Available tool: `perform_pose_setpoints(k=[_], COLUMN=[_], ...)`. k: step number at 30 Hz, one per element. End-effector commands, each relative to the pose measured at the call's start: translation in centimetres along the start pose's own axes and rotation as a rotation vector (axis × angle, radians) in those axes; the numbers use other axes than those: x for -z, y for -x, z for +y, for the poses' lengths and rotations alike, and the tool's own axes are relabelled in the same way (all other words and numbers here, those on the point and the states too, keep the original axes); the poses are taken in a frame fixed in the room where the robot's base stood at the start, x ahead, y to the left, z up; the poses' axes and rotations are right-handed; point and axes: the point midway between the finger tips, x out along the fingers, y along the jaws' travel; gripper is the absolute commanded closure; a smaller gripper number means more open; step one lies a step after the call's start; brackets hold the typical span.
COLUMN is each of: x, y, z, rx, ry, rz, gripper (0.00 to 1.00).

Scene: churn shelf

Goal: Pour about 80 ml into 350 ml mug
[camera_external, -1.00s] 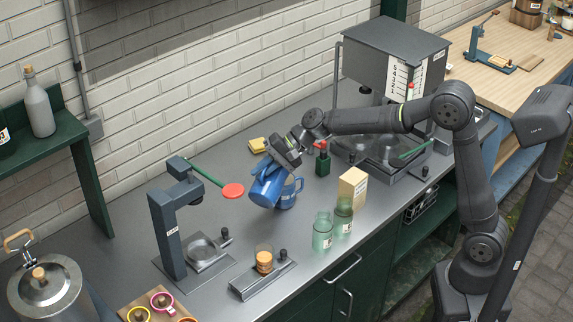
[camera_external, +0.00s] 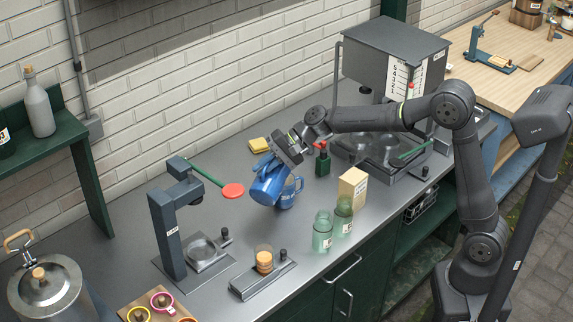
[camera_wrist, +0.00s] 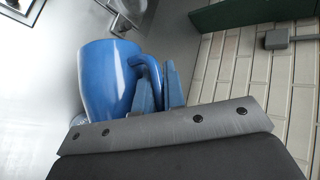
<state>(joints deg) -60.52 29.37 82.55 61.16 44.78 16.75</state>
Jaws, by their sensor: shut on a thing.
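My gripper (camera_external: 272,164) is shut on the handle of a plain blue mug (camera_external: 265,189). It holds this mug tilted above the counter, close beside a second blue mug (camera_external: 287,199). The second mug stands upright, has pale markings on its side and is partly hidden behind the held one. In the wrist view the held mug (camera_wrist: 107,82) shows its side and handle, with my blue fingers (camera_wrist: 170,88) at the handle. The inside of both mugs is hidden, and I cannot see any liquid stream.
A red round paddle on a green arm (camera_external: 232,190) is just left of the held mug. A yellow sponge (camera_external: 258,145) lies behind. Green glass jars (camera_external: 323,232), a cream box (camera_external: 352,187) and a dark green bottle (camera_external: 322,160) stand to the right.

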Motion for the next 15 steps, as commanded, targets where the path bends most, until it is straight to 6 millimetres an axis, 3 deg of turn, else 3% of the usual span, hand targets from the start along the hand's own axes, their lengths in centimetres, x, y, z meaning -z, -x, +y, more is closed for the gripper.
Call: perform_pose_setpoints(k=[8,15], x=[0.0,-1.8], y=[0.1,-2.9], z=[-0.1,1.2], rx=[0.005,-0.135], ry=[-0.002,0.145], rz=[-0.004,0.127], gripper=[1.0,1.0])
